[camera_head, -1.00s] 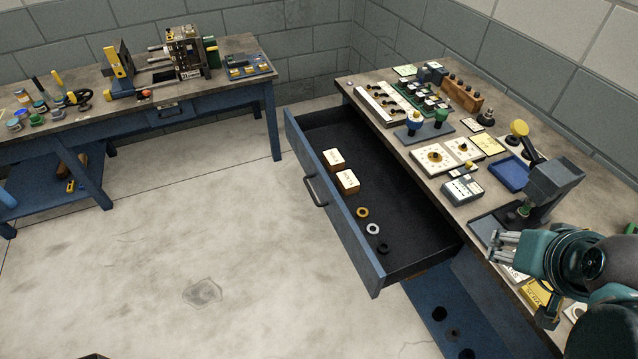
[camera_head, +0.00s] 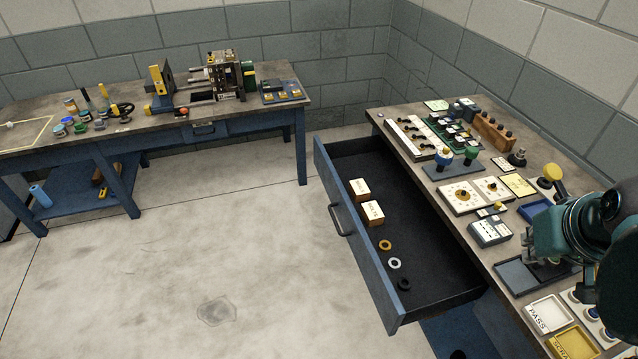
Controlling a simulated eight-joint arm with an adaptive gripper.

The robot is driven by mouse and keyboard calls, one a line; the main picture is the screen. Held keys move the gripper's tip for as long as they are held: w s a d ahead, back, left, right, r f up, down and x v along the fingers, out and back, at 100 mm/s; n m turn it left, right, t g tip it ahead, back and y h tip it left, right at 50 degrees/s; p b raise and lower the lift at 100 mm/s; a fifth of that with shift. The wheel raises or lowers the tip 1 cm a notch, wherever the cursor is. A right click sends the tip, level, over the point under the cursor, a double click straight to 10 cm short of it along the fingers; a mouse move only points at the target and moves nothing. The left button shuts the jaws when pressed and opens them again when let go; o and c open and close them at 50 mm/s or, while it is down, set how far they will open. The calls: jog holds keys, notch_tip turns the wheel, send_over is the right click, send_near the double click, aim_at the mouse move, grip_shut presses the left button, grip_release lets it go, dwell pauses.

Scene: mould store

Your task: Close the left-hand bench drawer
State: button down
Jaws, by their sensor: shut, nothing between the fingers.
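The bench drawer (camera_head: 362,240) stands pulled far out from the right-hand bench (camera_head: 462,215). It has a blue front, a dark handle (camera_head: 340,220) and a dark inside. Two small labelled boxes (camera_head: 367,201) and three rings (camera_head: 395,264) lie in it. My gripper (camera_head: 545,240) is at the right, over the bench top, beyond the drawer's near side and apart from it. The teal wrist hides its fingertips; it is shut and holds nothing visible.
Switch panels, dials, knobs and trays (camera_head: 548,315) crowd the right-hand bench top, close around my gripper. A second bench (camera_head: 165,125) with a vise and jars stands at the back left. The floor (camera_head: 220,250) before the open drawer is clear.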

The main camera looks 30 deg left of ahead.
jog(key=w+a+f+n+g+h+p, duration=0.1)
jog(key=w+a+n, duration=0.5)
jog(key=w+a, duration=0.75)
jog(key=w+a+f+n+g+p, duration=0.1)
jog(key=w+a+n, duration=0.7)
jog(key=a, duration=0.9)
jog(key=w+a+f+n, duration=0.1)
jog(key=w+a+f, duration=0.15)
jog(key=a, duration=0.35)
jog(key=w+a+f+n+g+h, duration=0.1)
jog(key=a+f, duration=0.3)
jog(key=a, duration=0.3)
jog(key=w+a+f+n, duration=0.2)
jog(key=a+f, duration=0.1)
jog(key=a, duration=0.3)
jog(key=s+a+f+n, duration=0.2)
jog(key=a+f, duration=0.5)
jog(key=a, duration=0.2)
jog(key=s+a+f+n+h+p, duration=0.1)
jog(key=s+a+f+n, duration=0.1)
jog(key=a+f, duration=0.5)
jog(key=a+n, duration=0.1)
jog(key=a, duration=0.2)
jog(key=shift+f, duration=0.25)
jog(key=shift+s, duration=0.1)
jog(key=shift+d, duration=0.1)
